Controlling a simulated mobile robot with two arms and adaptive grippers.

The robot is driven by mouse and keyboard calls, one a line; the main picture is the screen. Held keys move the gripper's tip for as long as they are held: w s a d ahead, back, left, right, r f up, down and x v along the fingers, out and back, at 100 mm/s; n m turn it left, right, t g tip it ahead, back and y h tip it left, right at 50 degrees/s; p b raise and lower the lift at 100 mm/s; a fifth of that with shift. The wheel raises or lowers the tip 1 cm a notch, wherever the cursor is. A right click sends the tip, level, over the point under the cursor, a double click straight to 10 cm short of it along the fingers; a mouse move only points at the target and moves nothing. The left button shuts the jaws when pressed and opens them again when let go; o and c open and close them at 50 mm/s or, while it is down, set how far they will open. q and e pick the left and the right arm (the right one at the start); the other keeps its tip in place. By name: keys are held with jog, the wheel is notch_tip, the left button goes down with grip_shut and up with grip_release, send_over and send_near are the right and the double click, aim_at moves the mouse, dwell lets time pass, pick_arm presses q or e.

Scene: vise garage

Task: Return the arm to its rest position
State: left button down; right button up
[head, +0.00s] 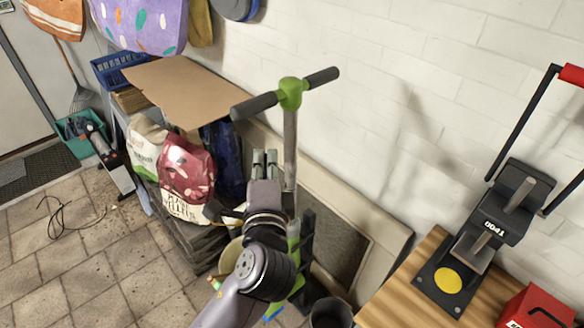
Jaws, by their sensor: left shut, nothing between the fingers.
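My left gripper (264,165) is raised in the middle of the head view, its fingers pointing up and away. Its fingers are shut with nothing between them. Behind it stands a green and grey scooter (290,92) with black handle grips, upright near the wall. The gripper overlaps the scooter's stem in the picture; whether they touch I cannot tell. The lower part of the scooter is partly hidden by my arm. My right gripper is not in view.
A wooden bench (400,298) at the right carries a black vise-like device (480,235) and a red toolbox (538,308). A black bin (331,314) is below. Tiled floor (60,265) is mostly open at left, with a loose cable.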

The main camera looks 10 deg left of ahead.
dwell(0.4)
pick_arm(q)
notch_tip(320, 180, down, 38)
jog(key=w+d+g+h+b, duration=0.1)
jog(key=g+h+b, duration=0.2)
jog(key=g+b, duration=0.3)
jog(key=s+a+f+n+g+b, duration=0.1)
jog(key=s+f, duration=0.3)
jog(key=f, duration=0.3)
jog(key=s+a+f+n+g+h+b, duration=0.1)
jog(key=s+f+n+g, duration=0.15)
jog(key=f, duration=0.55)
jog(key=s+a+f+g+b, duration=0.1)
jog(key=s+f, duration=0.3)
jog(key=f, duration=0.3)
jog(key=s+a+f+n+g+b, duration=0.1)
jog(key=s+a+f+n+g, duration=0.1)
jog(key=s+f, duration=0.5)
jog(key=s+a+f+n+g+b, duration=0.2)
jog(key=s+f, duration=0.6)
jog(key=s, duration=0.7)
jog(key=s+a+f+n+g+b, duration=0.2)
jog(key=s+a+f+n, duration=0.2)
jog(key=s+f, duration=0.4)
jog(key=s+n, duration=0.1)
jog(key=s, duration=0.2)
jog(key=shift+a, duration=0.1)
